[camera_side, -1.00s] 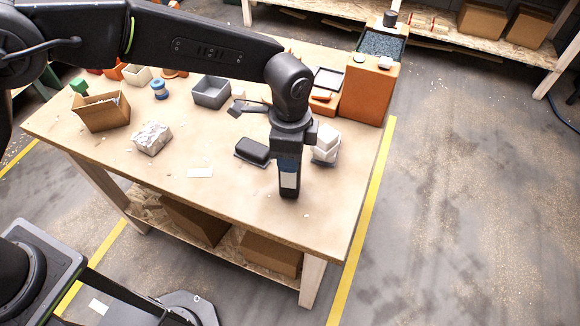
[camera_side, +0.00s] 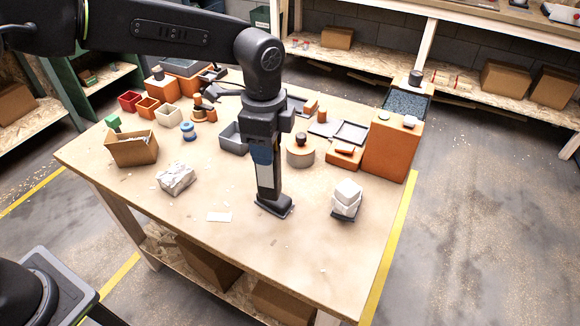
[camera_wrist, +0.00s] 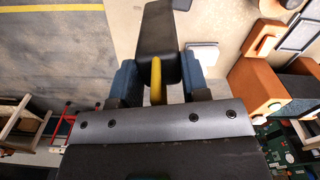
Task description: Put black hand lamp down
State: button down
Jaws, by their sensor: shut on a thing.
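The black hand lamp (camera_side: 266,184) has a pale panel on its side and hangs upright below my gripper (camera_side: 262,154). In the wrist view the dark lamp (camera_wrist: 158,38), with a yellow part, is between the blue fingers of my gripper (camera_wrist: 157,85), which are shut on it.
A round orange part (camera_side: 300,158), a grey bin (camera_side: 233,142) and a tall orange box (camera_side: 390,147) stand behind. The front of the table is clear.

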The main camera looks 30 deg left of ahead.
jog(key=shift+w+a+r, duration=0.15)
jog(key=shift+a+r, duration=0.3)
jog(key=shift+a, duration=0.25)
jog(key=s+a+m, duration=0.1)
jog(key=s+a, duration=0.2)
jog(key=a, duration=0.9)
jog(key=s+a+m, duration=0.2)
jog(key=s+a, duration=0.2)
jog(key=a, duration=0.7)
jog(key=w+d+f, duration=0.3)
jog(key=d+f, duration=0.7)
jog(key=shift+d+f, duration=0.2)
jog(key=shift+f, duration=0.15)
jog(key=shift+w, duration=0.1)
jog(key=c, duration=0.6)
grip_release()
jog(key=shift+f, duration=0.15)
